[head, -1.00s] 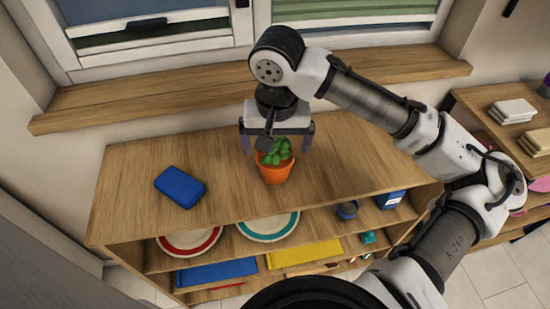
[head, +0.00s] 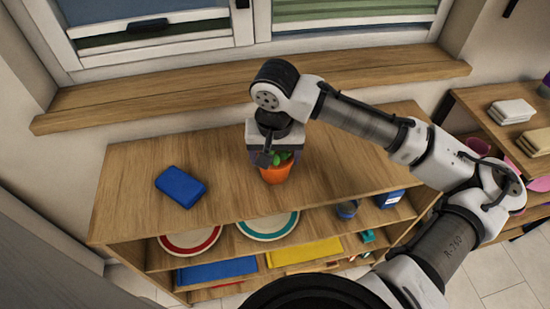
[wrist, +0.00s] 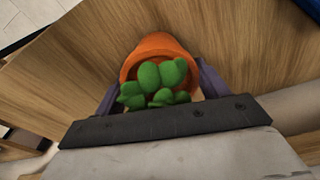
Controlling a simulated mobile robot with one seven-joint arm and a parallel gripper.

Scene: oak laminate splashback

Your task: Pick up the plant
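The plant is an orange pot with round green leaves. In the head view the plant (head: 277,174) stands upright on the wooden shelf top (head: 230,195), its upper part partly covered by my gripper (head: 275,160). In the wrist view the plant (wrist: 160,75) sits between the two purple-grey fingers of my gripper (wrist: 158,88), one on each side of the pot. The fingers look drawn in against the pot's sides. No gap shows between the pot and the shelf top.
A blue box-like object (head: 181,187) lies left on the shelf top. Plates (head: 268,226), a yellow item (head: 305,252) and a blue bin-like item (head: 217,270) are on the shelves below. The windowsill (head: 180,95) runs behind. The shelf top's right side is clear.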

